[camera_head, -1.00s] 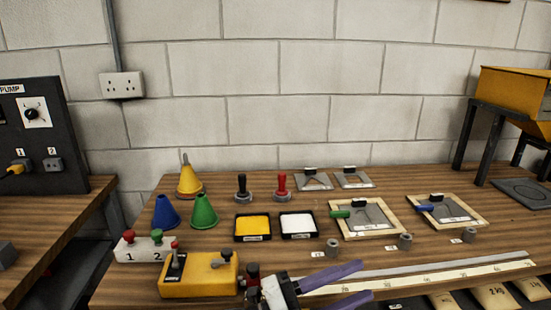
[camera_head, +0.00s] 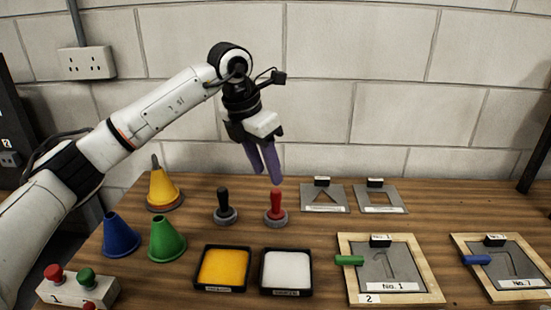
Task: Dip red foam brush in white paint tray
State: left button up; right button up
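The red foam brush (camera_head: 276,204) stands upright on its round grey base on the table, behind the paint trays. The white paint tray (camera_head: 287,271) is a black-rimmed square tray of white paint in front of it. My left gripper (camera_head: 264,176) points down just above and slightly left of the red handle's top. Its two purple fingers are a little apart with nothing seen between them. Whether a fingertip touches the handle cannot be told. My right gripper is not in view.
A black-handled brush (camera_head: 225,207) stands close to the left of the red one. A yellow paint tray (camera_head: 223,268) adjoins the white tray. Yellow, blue (camera_head: 120,234) and green (camera_head: 167,239) cones stand left. Framed stencils (camera_head: 389,268) lie right; two grey plates (camera_head: 380,198) lie behind.

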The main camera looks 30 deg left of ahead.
aim_at(273, 192)
pick_arm(q)
jog(key=b+x, duration=0.4)
jog(key=x, duration=0.1)
jog(key=shift+f, duration=0.45)
jog(key=shift+b+x, duration=0.45)
jog(key=shift+x, duration=1.05)
jog(key=shift+w+f, duration=0.1)
jog(key=shift+f, duration=0.25)
